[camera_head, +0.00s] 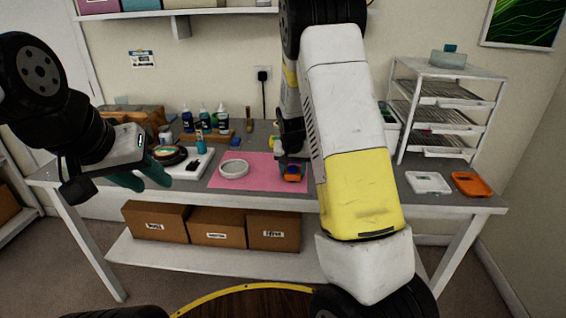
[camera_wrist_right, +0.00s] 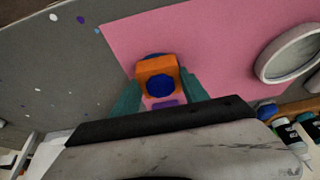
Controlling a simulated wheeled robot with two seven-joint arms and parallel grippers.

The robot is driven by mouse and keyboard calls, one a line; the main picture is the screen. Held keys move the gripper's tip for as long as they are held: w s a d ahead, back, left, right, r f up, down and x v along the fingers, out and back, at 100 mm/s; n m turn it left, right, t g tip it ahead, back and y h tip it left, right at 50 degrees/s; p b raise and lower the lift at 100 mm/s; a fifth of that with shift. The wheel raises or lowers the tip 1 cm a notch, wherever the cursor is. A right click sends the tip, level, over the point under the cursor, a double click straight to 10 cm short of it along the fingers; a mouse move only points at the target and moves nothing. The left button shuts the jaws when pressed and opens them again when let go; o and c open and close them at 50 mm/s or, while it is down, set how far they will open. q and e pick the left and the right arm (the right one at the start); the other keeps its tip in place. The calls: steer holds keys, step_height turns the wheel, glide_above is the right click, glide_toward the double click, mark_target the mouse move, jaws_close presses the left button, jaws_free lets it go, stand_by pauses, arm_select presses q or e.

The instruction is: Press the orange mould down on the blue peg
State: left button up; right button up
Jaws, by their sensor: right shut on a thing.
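The orange mould (camera_wrist_right: 156,66) is a small block with a round opening, between the teal fingers of my right gripper (camera_wrist_right: 160,88) in the right wrist view. My right gripper is shut on it. Blue, apparently the blue peg (camera_wrist_right: 160,86), fills the opening, and more blue shows behind the mould's far edge. I cannot tell how far down the mould sits. In the head view the orange mould (camera_head: 292,169) is small and partly hidden at the pink mat's right side. My left gripper (camera_head: 152,180) is open and empty, in front of the bench's left part.
The pink mat (camera_head: 262,182) carries a round white ring mould (camera_head: 233,169) left of the right gripper. Bottles (camera_head: 204,117) stand behind. A white tray (camera_head: 428,182), an orange tray (camera_head: 472,184) and a wire rack (camera_head: 440,112) are at right. A purple piece (camera_wrist_right: 165,104) lies near the mould.

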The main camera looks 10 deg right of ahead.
steer(key=shift+f, duration=0.1)
steer(key=o, duration=1.8)
steer(key=shift+o, duration=0.2)
steer(key=shift+r, duration=4.05)
steer(key=shift+r, duration=0.1)
steer(key=s+a+r+n+t+y, duration=0.1)
steer(key=s+a+r+y, duration=0.15)
steer(key=s+r, duration=1.1)
steer(key=s+a+r+n, duration=0.1)
steer(key=s, duration=0.8)
steer(key=s+a+r+n+t, duration=0.1)
steer(key=s, duration=0.9)
steer(key=shift+s+n+y, duration=0.15)
steer(key=shift+n+y, duration=0.25)
steer(key=shift+y, duration=0.05)
